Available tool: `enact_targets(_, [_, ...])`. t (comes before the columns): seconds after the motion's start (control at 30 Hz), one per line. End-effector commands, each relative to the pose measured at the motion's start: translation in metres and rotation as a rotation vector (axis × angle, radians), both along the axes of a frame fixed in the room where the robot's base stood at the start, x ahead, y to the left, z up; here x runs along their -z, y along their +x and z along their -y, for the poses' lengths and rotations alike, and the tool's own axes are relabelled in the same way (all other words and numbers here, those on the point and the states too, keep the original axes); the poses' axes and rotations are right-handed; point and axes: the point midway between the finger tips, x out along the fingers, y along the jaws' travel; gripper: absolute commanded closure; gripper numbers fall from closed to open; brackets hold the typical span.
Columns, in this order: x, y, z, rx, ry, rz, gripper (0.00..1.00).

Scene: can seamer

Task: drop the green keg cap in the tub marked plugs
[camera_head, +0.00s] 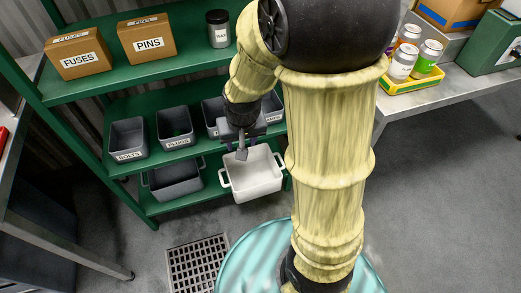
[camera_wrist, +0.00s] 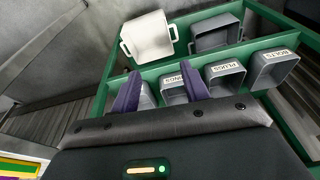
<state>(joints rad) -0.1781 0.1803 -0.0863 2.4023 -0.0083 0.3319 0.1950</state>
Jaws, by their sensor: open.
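The grey tub marked PLUGS (camera_head: 176,142) stands on the middle green shelf, between the BOLTS tub and another tub; it also shows in the wrist view (camera_wrist: 226,76). A dark green patch shows inside it in the head view, too small to tell whether it is the keg cap. I cannot make out the green keg cap for certain anywhere else. My gripper (camera_head: 241,146) is in front of the shelf, to the right of the PLUGS tub. In the wrist view its purple fingers (camera_wrist: 160,90) are apart with nothing seen between them.
The BOLTS tub (camera_head: 128,140) stands left of PLUGS. A white tub (camera_head: 254,178) and a dark grey tub (camera_head: 174,181) are on the lower shelf. FUSES (camera_head: 77,55) and PINS (camera_head: 147,38) boxes are on the top shelf. A steel table (camera_head: 440,98) with cans is at right.

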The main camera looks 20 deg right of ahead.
Motion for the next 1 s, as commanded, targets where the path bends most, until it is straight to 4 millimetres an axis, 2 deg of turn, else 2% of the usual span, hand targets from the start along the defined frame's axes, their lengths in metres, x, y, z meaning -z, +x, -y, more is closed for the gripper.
enact_targets(0.03, [-0.008,-0.018,0.012,-0.013,-0.001,0.005,0.54])
enact_targets(0.1, [-0.013,-0.037,0.021,-0.044,-0.010,0.005,0.54])
enact_targets(0.2, [-0.017,-0.056,0.029,-0.075,-0.020,0.004,0.54])
enact_targets(0.27, [-0.017,-0.061,0.031,-0.086,-0.023,0.004,0.54])
enact_targets(0.57, [-0.018,-0.062,0.031,-0.091,-0.024,0.003,0.54])
enact_targets(0.67, [-0.025,-0.062,0.031,-0.091,-0.024,0.003,0.54])
enact_targets(0.77, [-0.041,-0.062,0.031,-0.091,-0.024,0.003,0.54])
enact_targets(1.0, [-0.098,-0.061,0.031,-0.090,-0.024,0.003,0.54])
